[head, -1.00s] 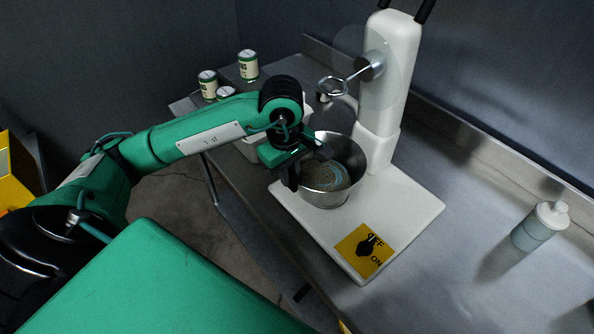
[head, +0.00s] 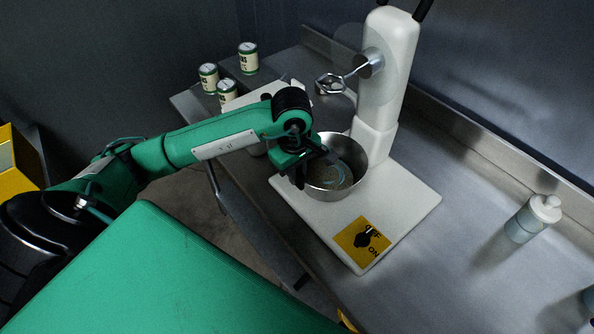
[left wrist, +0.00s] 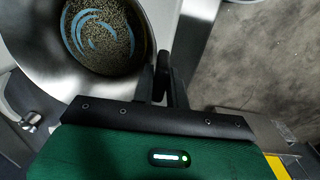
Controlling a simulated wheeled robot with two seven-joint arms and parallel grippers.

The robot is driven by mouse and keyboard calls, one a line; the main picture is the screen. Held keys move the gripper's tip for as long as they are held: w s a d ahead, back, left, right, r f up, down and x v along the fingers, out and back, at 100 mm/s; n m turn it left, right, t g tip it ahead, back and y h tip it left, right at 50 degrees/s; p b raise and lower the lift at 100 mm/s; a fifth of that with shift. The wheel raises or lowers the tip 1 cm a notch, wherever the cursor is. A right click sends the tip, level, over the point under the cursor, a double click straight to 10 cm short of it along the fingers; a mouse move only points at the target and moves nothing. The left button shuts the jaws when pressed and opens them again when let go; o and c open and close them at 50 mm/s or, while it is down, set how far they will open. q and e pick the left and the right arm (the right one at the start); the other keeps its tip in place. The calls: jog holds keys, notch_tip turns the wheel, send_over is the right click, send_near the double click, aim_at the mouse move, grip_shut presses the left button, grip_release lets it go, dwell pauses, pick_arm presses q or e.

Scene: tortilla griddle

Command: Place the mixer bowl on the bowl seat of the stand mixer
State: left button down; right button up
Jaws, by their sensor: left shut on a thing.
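The mixer bowl (head: 352,176) is a steel bowl with speckled brown contents and a blue ring pattern inside. It is over the white base (head: 395,215) of the stand mixer (head: 388,75), in front of the column and below the raised beater (head: 333,83). My left gripper (head: 312,168) is shut on the bowl's near-left rim. In the left wrist view the bowl (left wrist: 140,40) fills the upper left, with the fingers (left wrist: 162,85) at its rim. The bowl seat is hidden under the bowl, so I cannot tell whether the bowl touches it. My right gripper is out of view.
A yellow OFF/ON switch plate (head: 361,244) is on the front of the mixer base. Several cans (head: 248,58) and a white container (head: 270,92) stand at the back left. A bottle (head: 533,218) stands at the right. The steel counter (head: 450,260) between is clear.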

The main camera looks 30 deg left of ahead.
pick_arm(q)
jog(key=c, duration=1.4)
grip_release()
jog(key=shift+r, duration=0.55)
jog(key=r+b, duration=0.1)
jog(key=r, duration=0.5)
jog(key=r+b, duration=0.1)
jog(key=r, duration=0.2)
jog(key=shift+s+a+r+b, duration=0.15)
jog(key=shift+s+r+b, duration=0.1)
jog(key=shift+s+b, duration=0.1)
jog(key=shift+r, duration=0.75)
